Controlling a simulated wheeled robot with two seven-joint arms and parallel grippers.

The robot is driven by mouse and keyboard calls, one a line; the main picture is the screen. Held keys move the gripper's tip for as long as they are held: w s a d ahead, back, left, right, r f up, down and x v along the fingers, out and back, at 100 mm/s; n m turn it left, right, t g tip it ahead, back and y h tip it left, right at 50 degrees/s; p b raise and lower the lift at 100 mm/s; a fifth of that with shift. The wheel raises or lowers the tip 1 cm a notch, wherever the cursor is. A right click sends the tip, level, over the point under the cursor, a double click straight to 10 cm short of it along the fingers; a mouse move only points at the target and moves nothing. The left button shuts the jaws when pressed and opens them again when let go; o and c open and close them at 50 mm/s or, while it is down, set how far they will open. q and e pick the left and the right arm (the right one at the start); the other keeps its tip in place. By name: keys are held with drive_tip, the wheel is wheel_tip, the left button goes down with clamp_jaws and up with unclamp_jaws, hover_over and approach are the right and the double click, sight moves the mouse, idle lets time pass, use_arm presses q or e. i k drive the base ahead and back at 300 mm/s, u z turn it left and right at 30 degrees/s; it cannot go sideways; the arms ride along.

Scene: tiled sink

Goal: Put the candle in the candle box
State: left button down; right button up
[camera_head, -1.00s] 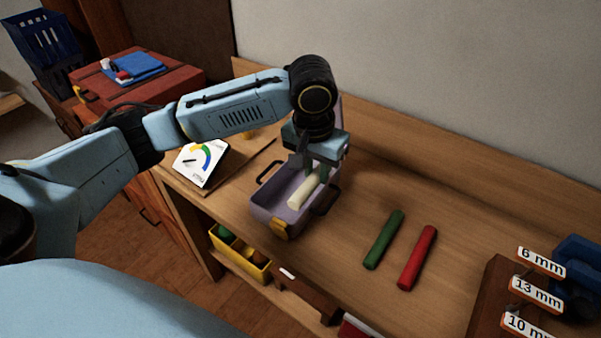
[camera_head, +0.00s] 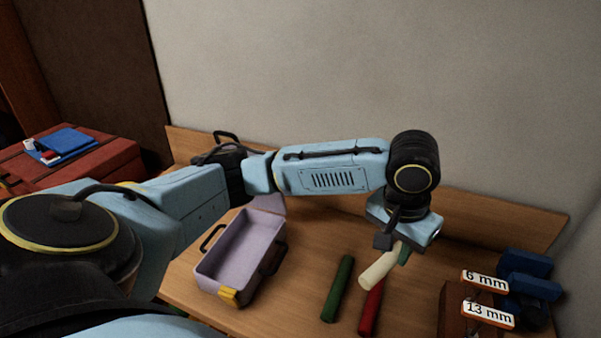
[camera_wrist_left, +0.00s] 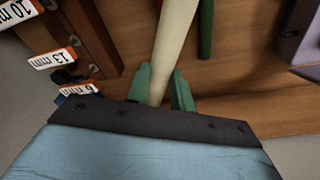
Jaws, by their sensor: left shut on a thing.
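The cream candle (camera_head: 379,268) is held by my left gripper (camera_head: 399,246), above and beside the green and red candles, clear of the box. In the left wrist view the candle (camera_wrist_left: 172,42) lies between the green fingers of the gripper (camera_wrist_left: 161,90). The candle box (camera_head: 240,250) is a mauve open case with dark handles and a yellow latch; it stands left of the gripper, its visible inside empty. The green candle (camera_head: 338,288) and the red candle (camera_head: 371,308) lie on the bench. My right gripper is out of view.
A wooden rack with size labels (camera_head: 485,281) and blue items (camera_head: 529,275) stand at the right. The wooden bench (camera_head: 310,250) is clear between box and candles. A wall stands behind. A red chest (camera_head: 85,165) is at the far left.

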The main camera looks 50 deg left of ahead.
sight(244, 261)
drive_tip(key=z, duration=0.4)
drive_tip(key=k, duration=1.05)
drive_tip(key=u, duration=1.35)
drive_tip(key=i, duration=0.45)
drive_tip(key=z, duration=0.05)
